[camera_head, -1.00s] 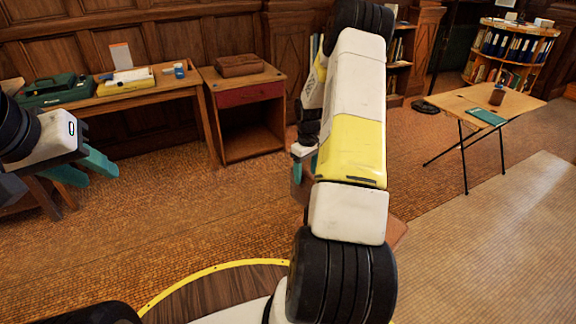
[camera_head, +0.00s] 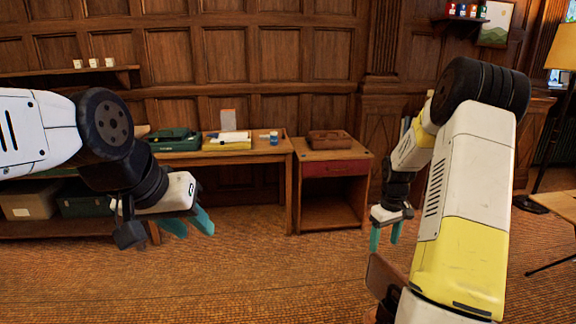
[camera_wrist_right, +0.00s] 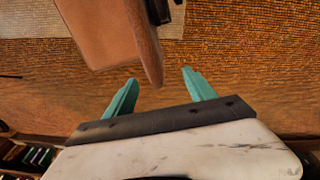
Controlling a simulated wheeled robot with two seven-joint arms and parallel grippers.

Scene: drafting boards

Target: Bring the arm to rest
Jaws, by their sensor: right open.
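My right arm reaches up the right side of the head view. Its gripper (camera_head: 385,236) hangs with its two teal fingers pointing down, apart and empty. The right wrist view shows the same fingers (camera_wrist_right: 160,92) spread, with nothing between them. My left gripper (camera_head: 189,222) is at the left in the head view, its teal fingers apart and no object seen between them. It is in front of the low shelf and bench, above the floor.
A brown piece with a rounded edge (camera_wrist_right: 105,30) is close beyond my right fingertips; part of it shows beside my right arm (camera_head: 383,277). A wooden cabinet (camera_head: 334,165) and a bench with a green case (camera_head: 175,140) stand along the panelled wall. The middle floor is clear.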

